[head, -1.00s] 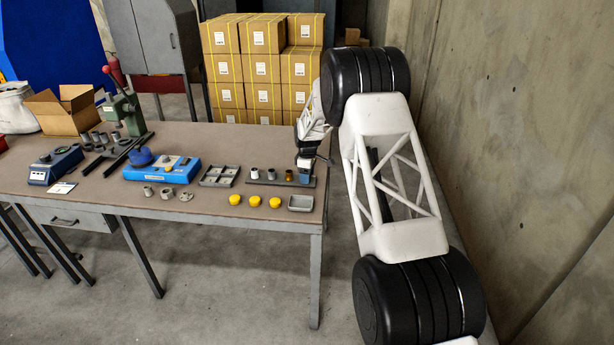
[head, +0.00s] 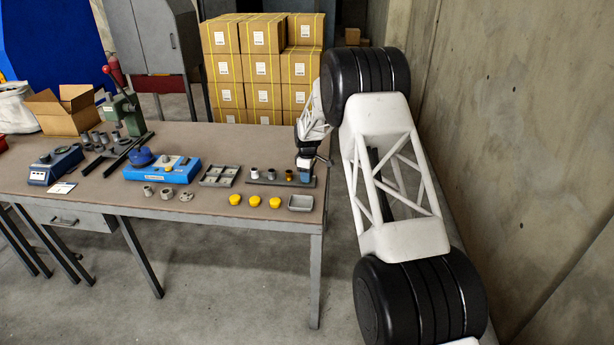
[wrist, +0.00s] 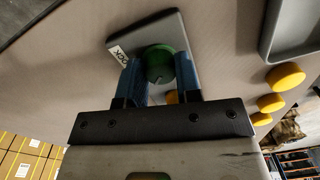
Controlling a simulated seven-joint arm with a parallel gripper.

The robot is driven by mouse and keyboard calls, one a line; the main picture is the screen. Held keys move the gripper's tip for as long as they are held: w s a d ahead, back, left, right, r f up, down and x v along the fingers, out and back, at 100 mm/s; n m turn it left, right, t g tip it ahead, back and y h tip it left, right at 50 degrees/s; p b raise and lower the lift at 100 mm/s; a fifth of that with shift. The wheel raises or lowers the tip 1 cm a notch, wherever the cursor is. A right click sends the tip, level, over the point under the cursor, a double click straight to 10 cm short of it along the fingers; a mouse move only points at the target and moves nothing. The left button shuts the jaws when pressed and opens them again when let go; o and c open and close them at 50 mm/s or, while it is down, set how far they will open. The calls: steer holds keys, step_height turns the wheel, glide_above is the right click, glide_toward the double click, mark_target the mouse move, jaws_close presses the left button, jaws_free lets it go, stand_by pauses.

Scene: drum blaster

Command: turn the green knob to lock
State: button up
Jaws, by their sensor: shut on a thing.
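The green knob (wrist: 161,61) is round and sits on a dark grey plate (wrist: 170,24) in the wrist view. A white label (wrist: 118,53) on the plate's left side shows letters that read like "OCK", partly covered by a finger. My gripper (wrist: 160,76) has blue fingers on both sides of the knob and is shut on it. In the head view my gripper (head: 305,169) is down at the right end of the workbench. The knob is hidden there behind my gripper.
Near my gripper lie several yellow caps (head: 254,201) and a small grey tray (head: 301,203). A rack with small cylinders (head: 270,176) is left of it. A blue fixture (head: 172,168) stands further left on the workbench (head: 220,218). A concrete wall (head: 500,120) is at the right.

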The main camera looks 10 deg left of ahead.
steer(key=m, duration=0.8)
steer(key=shift+m, duration=0.3)
steer(key=m, duration=0.4)
steer(key=shift+m, duration=0.3)
steer(key=m, duration=0.4)
steer(key=o, duration=0.9)
